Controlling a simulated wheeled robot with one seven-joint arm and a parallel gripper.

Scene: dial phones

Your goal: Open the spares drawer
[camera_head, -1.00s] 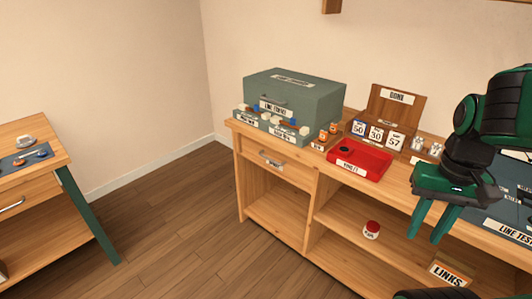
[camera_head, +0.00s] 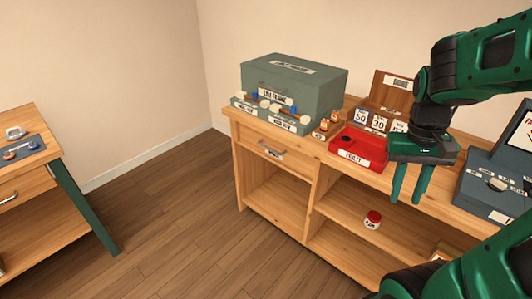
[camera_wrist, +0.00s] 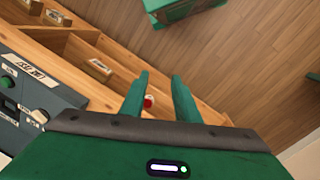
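A wooden drawer (camera_head: 262,147) with a metal handle (camera_head: 270,153) is at the left end of the workbench, under the grey-green box. It looks shut. A small pale label shows by the handle, too small to read. Another drawer (camera_head: 28,191) with a handle is in the side table at far left; I see no label on it. My gripper (camera_head: 409,199) points down in front of the bench, right of the red tray and well apart from both drawers. Its two green fingers are apart and empty, as the wrist view also shows (camera_wrist: 161,88).
The bench top holds a grey-green box (camera_head: 300,85), a red tray (camera_head: 358,150), a wooden number stand (camera_head: 392,95) and a grey test panel (camera_head: 490,190). A red-lidded jar (camera_head: 373,219) stands on the lower shelf. The floor (camera_head: 180,215) before the left drawer is clear.

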